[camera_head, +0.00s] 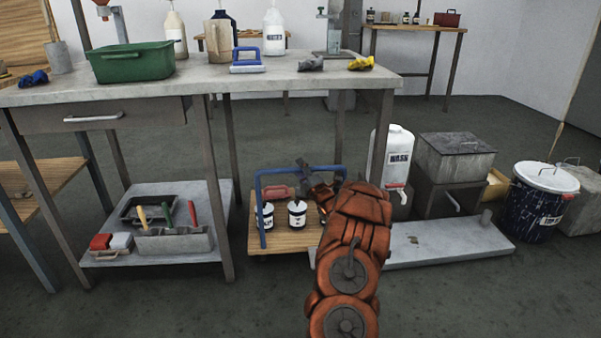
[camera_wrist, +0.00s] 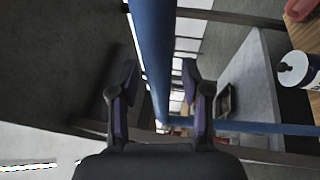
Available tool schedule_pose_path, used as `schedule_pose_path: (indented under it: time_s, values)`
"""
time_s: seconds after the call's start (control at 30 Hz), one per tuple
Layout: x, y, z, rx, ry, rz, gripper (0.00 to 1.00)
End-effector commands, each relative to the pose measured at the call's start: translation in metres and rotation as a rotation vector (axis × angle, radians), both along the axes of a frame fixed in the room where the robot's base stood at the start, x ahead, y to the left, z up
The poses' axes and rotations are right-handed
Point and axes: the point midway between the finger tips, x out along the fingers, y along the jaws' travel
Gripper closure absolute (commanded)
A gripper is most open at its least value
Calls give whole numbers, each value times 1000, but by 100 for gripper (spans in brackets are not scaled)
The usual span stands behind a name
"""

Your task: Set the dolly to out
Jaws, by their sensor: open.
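The dolly is a low wooden platform (camera_head: 262,243) with a blue tubular handle (camera_head: 259,205), standing on the floor under the right part of the workbench. It carries several small cans (camera_head: 297,214) with white labels and a red item. My gripper (camera_head: 308,172) is at the handle's top bar, near its right half. In the wrist view the blue bar (camera_wrist: 152,45) runs between the spread fingers of my gripper (camera_wrist: 160,80). The fingers stand apart from the bar on both sides. My arm hides the dolly's right end.
The workbench (camera_head: 230,80) stands above, with its legs around the dolly. A lower shelf (camera_head: 160,190) with tools is at left. Floor in front is clear.

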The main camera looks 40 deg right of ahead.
Motion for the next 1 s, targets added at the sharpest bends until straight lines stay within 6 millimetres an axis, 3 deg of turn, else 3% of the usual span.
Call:
schedule_pose_path:
  time_s: [0.23,0.67,1.0]
  values:
    - [0,0,0,0,1,-1,54]
    - [0,0,0,1,2,-1,98]
    - [0,0,-1,2,2,-1,100]
